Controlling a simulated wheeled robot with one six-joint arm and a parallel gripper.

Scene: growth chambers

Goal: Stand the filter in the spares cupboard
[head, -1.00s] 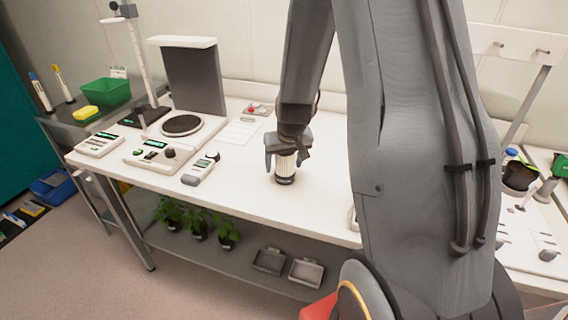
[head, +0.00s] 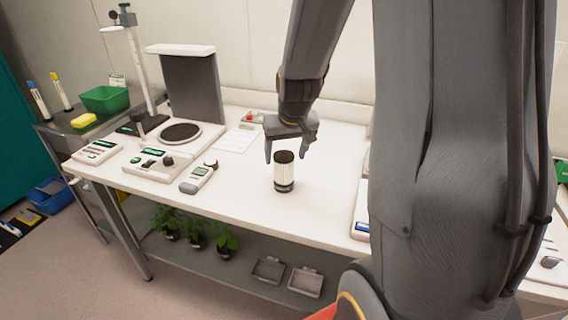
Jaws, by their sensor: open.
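The filter (head: 284,172) is a small upright cylinder with a pale pleated side, a dark top and a dark base. It stands on the white bench (head: 240,211), clear of the bench's front edge. My gripper (head: 288,156) is open and empty, pointing down, above and just behind the filter, with its fingers apart. I cannot tell whether a finger touches the filter. No spares cupboard can be made out in this view.
A handheld meter (head: 198,178) and a stirrer plate (head: 181,133) stand left of the filter. A blue-edged device (head: 361,222) is partly hidden by my arm at the right. Potted plants (head: 196,234) and trays (head: 305,281) sit on the lower shelf.

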